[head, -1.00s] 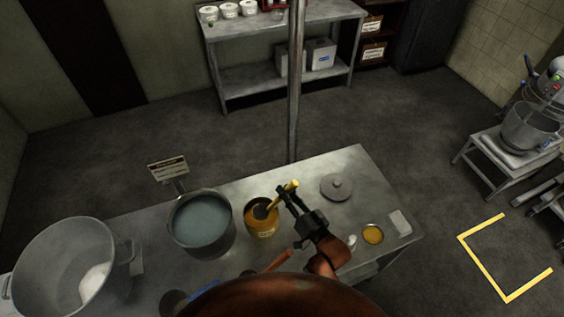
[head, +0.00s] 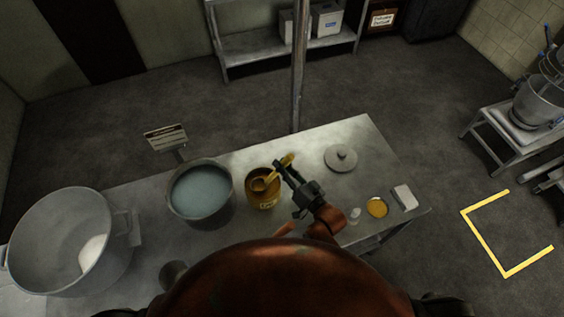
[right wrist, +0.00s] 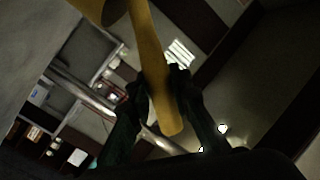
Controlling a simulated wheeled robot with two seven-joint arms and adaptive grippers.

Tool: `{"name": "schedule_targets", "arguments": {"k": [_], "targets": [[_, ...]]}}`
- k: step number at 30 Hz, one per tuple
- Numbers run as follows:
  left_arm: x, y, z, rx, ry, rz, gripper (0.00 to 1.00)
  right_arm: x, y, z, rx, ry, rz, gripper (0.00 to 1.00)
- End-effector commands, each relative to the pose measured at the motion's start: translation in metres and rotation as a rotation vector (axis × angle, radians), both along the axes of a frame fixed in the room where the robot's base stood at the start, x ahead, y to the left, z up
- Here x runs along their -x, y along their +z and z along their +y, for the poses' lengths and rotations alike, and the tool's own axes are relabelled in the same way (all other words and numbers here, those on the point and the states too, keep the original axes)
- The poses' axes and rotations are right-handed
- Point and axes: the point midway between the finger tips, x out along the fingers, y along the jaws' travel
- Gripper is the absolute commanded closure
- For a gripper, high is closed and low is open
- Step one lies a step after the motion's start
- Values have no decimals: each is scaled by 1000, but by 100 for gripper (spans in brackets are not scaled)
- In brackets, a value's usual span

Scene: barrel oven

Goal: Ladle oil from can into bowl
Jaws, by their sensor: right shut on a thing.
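The yellow-brown oil can (head: 264,200) stands on the metal table, between a pot of bluish liquid and my right gripper (head: 281,166). The right gripper is shut on the yellow ladle, whose cup (head: 259,184) shows at the can's mouth; I cannot tell whether it holds oil. In the right wrist view the ladle handle (right wrist: 150,55) runs between the dark fingers (right wrist: 160,82). A large grey bowl-like vessel (head: 45,212) with a white mound inside stands at the table's left end. My left gripper is not in view.
The pot of bluish liquid (head: 202,216) stands between can and large vessel, with a sign (head: 166,138) behind it. A lid (head: 341,158), a small yellow-filled dish (head: 377,207) and a white block (head: 405,198) lie on the right. A pole (head: 298,80) rises behind the table.

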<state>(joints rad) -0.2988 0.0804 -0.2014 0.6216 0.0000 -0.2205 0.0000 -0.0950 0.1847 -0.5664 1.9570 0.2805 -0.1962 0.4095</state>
Motion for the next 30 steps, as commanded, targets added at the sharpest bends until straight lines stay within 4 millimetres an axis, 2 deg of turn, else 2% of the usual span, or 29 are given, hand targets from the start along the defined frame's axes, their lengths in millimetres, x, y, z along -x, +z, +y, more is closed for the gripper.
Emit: {"name": "schedule_targets", "arguments": {"k": [1,5,9,19,30], "targets": [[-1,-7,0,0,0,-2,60,0,-12,0,1,1,1,100],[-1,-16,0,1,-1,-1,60,0,-29,1,0,3,0,100],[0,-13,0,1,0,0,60,0,-24,1,-1,2,-2,100],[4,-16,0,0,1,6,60,0,-33,1,-3,3,-2,100],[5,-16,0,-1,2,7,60,0,-34,1,-2,2,-1,100]]}}
